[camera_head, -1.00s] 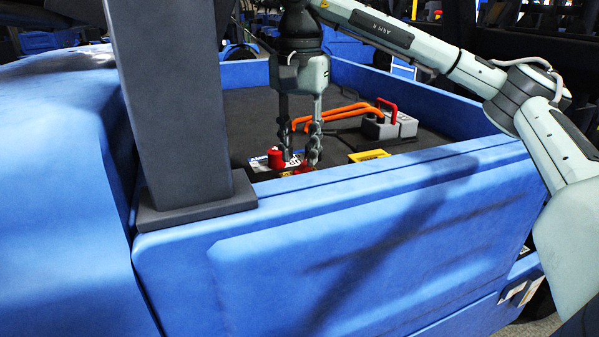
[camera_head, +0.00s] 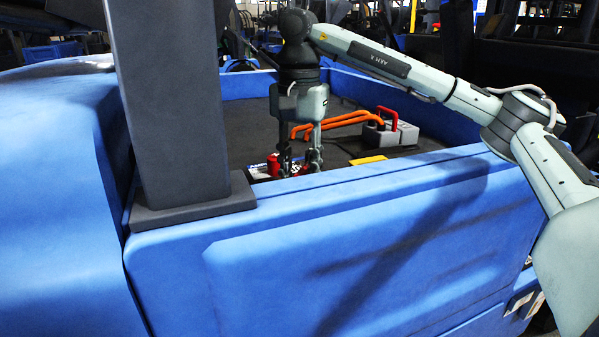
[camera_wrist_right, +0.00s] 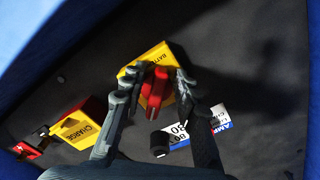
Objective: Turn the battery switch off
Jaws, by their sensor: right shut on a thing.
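The battery switch is a yellow box (camera_wrist_right: 137,62) lettered "BATT…" with a red knob (camera_wrist_right: 155,87), near the middle of the right wrist view. My right gripper (camera_wrist_right: 157,82) has its fingers on either side of the red knob and is shut on it. In the head view my right gripper (camera_head: 300,165) points straight down inside the blue-walled bay. Its fingertips and the switch are mostly hidden there behind the near wall. My left gripper is in neither view.
A yellow "CHARGE" box (camera_wrist_right: 80,127) is left of the switch. A label (camera_wrist_right: 221,118) and a dark round post (camera_wrist_right: 160,144) are close to the fingers. Orange cables (camera_head: 340,121) and a grey block with red handle (camera_head: 388,126) lie behind. The blue near wall (camera_head: 400,170) stands in front.

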